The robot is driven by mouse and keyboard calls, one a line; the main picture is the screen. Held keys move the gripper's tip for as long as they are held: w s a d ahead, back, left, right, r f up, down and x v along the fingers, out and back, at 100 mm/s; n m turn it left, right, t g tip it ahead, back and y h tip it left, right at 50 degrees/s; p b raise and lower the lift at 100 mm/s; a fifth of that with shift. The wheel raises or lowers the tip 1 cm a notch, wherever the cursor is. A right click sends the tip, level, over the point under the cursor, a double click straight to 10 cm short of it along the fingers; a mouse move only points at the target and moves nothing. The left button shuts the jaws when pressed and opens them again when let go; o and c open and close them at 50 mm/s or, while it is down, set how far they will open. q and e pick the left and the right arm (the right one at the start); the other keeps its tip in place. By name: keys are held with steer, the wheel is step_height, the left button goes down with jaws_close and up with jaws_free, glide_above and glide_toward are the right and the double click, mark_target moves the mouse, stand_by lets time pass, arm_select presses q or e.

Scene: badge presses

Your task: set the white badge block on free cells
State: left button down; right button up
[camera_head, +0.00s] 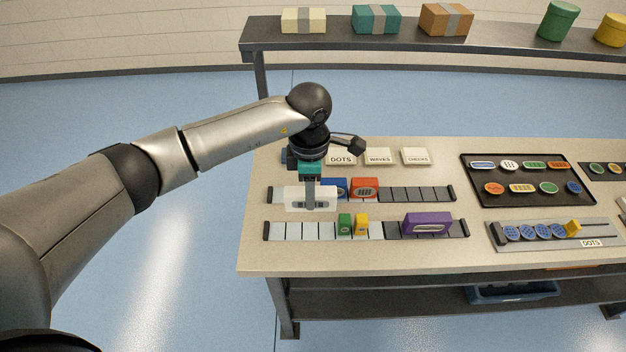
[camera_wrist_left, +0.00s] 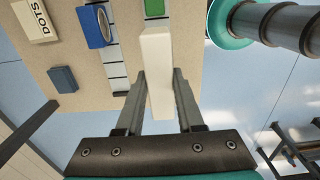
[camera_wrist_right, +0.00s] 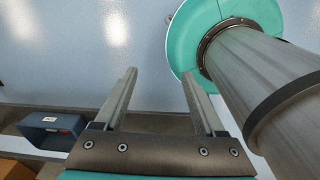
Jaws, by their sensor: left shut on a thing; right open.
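The white badge block (camera_head: 293,197) is held in my left gripper (camera_head: 310,204), above the left part of the two slotted rails. The left wrist view shows the white block (camera_wrist_left: 157,70) between the two fingers. The back rail (camera_head: 420,193) holds a blue block (camera_head: 340,185) and an orange block (camera_head: 364,187); its cells to the right are bare. The front rail (camera_head: 290,231) holds a green block (camera_head: 344,223), a yellow block (camera_head: 361,224) and a purple block (camera_head: 428,223); its left cells are bare. My right gripper (camera_wrist_right: 159,85) is open and empty, above the floor.
Label cards, including DOTS (camera_head: 341,160) and WAVES (camera_head: 379,157), lie behind the rails. A dark tray (camera_head: 468,202) of badges and a grey holder (camera_head: 545,242) with blue discs are at the right. A shelf (camera_head: 400,37) with boxes stands behind the table.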

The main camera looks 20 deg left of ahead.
arm_select(q)
steer(key=shift+s+f, duration=0.1)
steer(key=shift+f, duration=0.15)
steer(key=shift+w+a+f+b, duration=0.1)
steer(key=shift+w+f+b, duration=0.1)
steer(key=shift+f+b, duration=0.85)
step_height(320, 180, down, 7)
steer(key=b, duration=0.5)
steer(key=shift+f, duration=0.15)
arm_select(e)
step_height(320, 180, down, 7)
steer(key=w, duration=0.1)
steer(key=shift+w+a+f, duration=0.15)
steer(key=shift+w+a, duration=0.2)
steer(key=shift+a, duration=0.1)
arm_select(q)
steer(key=shift+f+b, duration=0.25)
steer(key=shift+b, duration=0.25)
arm_select(e)
steer(key=shift+f, duration=0.25)
arm_select(q)
steer(key=shift+c, duration=2.3)
jaws_free()
steer(key=shift+r, duration=0.1)
arm_select(e)
steer(key=shift+r, duration=0.1)
